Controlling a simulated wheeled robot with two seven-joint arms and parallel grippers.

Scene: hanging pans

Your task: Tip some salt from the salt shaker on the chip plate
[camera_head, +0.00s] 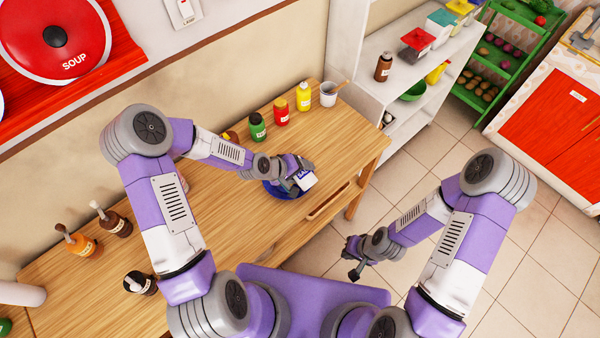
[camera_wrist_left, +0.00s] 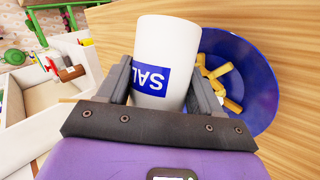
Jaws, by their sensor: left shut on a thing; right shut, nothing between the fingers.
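The salt shaker (camera_head: 306,180) is white with a blue label. My left gripper (camera_head: 298,172) is shut on it and holds it tilted over the right part of the blue chip plate. The shaker (camera_wrist_left: 165,55) also shows between the fingers in the left wrist view, its label upside down. The blue chip plate (camera_wrist_left: 258,75) is deep like a bowl and holds several yellow chips (camera_wrist_left: 222,80). In the head view the plate (camera_head: 282,192) is mostly hidden by my left gripper. My right gripper (camera_head: 354,258) is shut and empty, out over the floor.
A green bottle (camera_head: 257,127), a red bottle (camera_head: 281,112), a yellow bottle (camera_head: 303,97) and a white cup (camera_head: 328,94) stand along the back of the wooden table (camera_head: 350,140). Dark and orange bottles stand at the left. A white shelf (camera_head: 410,110) stands beyond the table.

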